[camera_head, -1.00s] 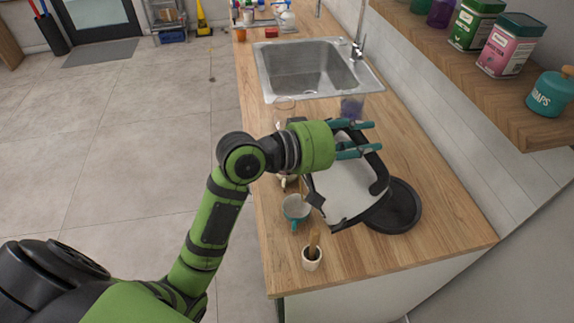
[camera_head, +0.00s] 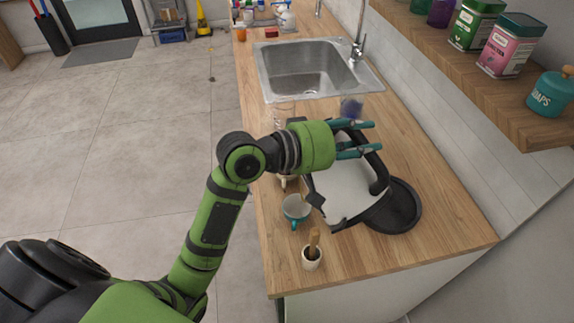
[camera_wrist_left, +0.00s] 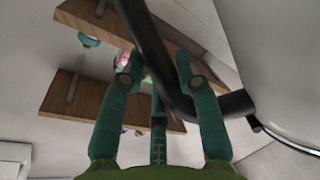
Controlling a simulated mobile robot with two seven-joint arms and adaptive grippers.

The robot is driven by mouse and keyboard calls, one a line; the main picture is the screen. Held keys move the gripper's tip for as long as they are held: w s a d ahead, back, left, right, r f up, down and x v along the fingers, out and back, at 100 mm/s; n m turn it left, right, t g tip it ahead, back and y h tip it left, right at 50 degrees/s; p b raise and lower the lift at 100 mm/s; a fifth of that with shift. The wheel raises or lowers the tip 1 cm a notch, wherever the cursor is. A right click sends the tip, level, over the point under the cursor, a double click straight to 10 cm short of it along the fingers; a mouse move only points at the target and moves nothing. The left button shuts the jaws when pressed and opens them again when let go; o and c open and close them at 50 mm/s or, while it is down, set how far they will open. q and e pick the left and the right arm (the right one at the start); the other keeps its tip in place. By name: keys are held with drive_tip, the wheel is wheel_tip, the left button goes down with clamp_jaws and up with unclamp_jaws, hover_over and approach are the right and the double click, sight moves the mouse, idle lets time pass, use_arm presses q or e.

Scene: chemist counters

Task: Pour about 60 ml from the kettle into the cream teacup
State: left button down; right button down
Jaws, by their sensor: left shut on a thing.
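The white kettle (camera_head: 350,188) with a black handle is tilted to the left above its round black base (camera_head: 408,212). My left gripper (camera_head: 372,138) is shut on the kettle's black handle. The handle crosses between the fingers of the left gripper (camera_wrist_left: 158,75) in the left wrist view, with the pale kettle body (camera_wrist_left: 275,60) at the right. A cup with a pale inside and teal handle (camera_head: 296,208) stands below and left of the spout. A pale cup (camera_head: 283,184) is mostly hidden under my left wrist; I cannot tell if it is the cream teacup. No stream shows.
A small pot with a wooden tool (camera_head: 312,257) stands near the counter's front edge. A dark bluish-purple item (camera_head: 351,107) stands behind the gripper. The sink (camera_head: 310,72) lies farther back. A wall shelf (camera_head: 480,85) with tins overhangs the right. The front right counter is clear.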

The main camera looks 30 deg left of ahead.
use_arm(q)
drive_tip(key=shift+r, duration=0.3)
